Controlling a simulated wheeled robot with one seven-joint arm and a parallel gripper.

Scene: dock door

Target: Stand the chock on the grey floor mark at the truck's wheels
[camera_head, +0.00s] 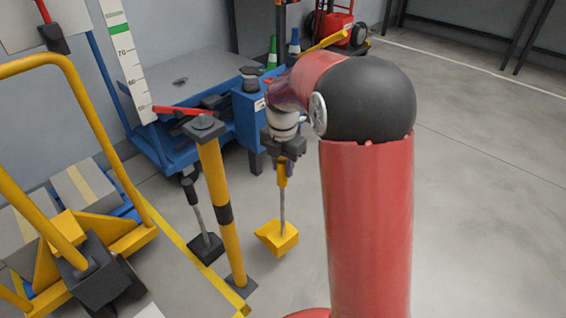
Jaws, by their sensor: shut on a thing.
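My gripper (284,158) is shut on the yellow grip at the top of a long-handled chock. The chock (278,238) is a yellow wedge block at the lower end of a thin grey rod. It hangs upright below my gripper, right of a yellow post. I cannot tell whether its underside touches the floor. A second block, black with its own rod and dark grip (206,248), stands left of the post. A yellow-framed truck (140,232) with dark wheels is at the left. I cannot make out a grey floor mark.
The yellow post (217,205) with a black band stands close left of the chock. A blue machine (255,118) is behind. A yellow floor line (180,240) runs past the truck. A red hand truck (336,26) stands at the back. Floor at right is clear.

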